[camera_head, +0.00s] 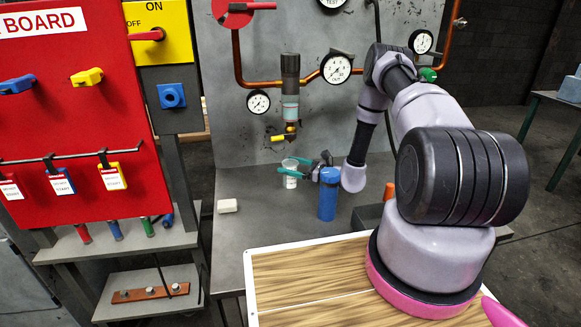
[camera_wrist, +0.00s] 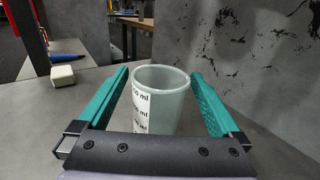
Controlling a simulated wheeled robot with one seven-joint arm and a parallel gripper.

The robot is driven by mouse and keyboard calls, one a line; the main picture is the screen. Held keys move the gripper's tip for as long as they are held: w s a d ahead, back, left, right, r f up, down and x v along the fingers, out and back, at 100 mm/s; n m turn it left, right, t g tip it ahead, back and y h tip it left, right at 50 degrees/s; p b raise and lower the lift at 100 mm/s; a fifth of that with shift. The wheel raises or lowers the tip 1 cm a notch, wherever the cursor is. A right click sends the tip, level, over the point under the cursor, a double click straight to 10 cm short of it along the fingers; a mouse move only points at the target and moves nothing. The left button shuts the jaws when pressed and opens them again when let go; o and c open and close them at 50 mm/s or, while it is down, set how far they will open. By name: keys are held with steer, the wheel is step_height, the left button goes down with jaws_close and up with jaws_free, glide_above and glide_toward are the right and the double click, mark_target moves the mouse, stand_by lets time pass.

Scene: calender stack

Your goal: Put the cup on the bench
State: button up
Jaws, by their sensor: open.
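The cup (camera_wrist: 160,98) is a pale translucent beaker with black ml markings on a white label. It stands upright on the grey bench (camera_head: 262,240); in the head view the cup (camera_head: 290,173) is near the back panel. My gripper (camera_wrist: 160,85) is open, with one teal finger on each side of the cup. A small gap seems to show between the cup and each finger. In the head view my gripper (camera_head: 296,170) reaches the cup from the right, and its fingers partly overlap the cup. The cup's base is hidden in the wrist view by the gripper body.
A blue bottle (camera_head: 328,196) stands just right of the cup, close to my gripper. A white block (camera_head: 227,206) lies to the left on the bench. A valve with a yellow handle (camera_head: 284,136) hangs from the pipe above the cup. The bench front is mostly clear.

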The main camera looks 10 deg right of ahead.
steer(key=v, duration=0.7)
steer(key=shift+s+d, duration=0.15)
steer(key=shift+d, duration=0.05)
steer(key=shift+r, duration=0.15)
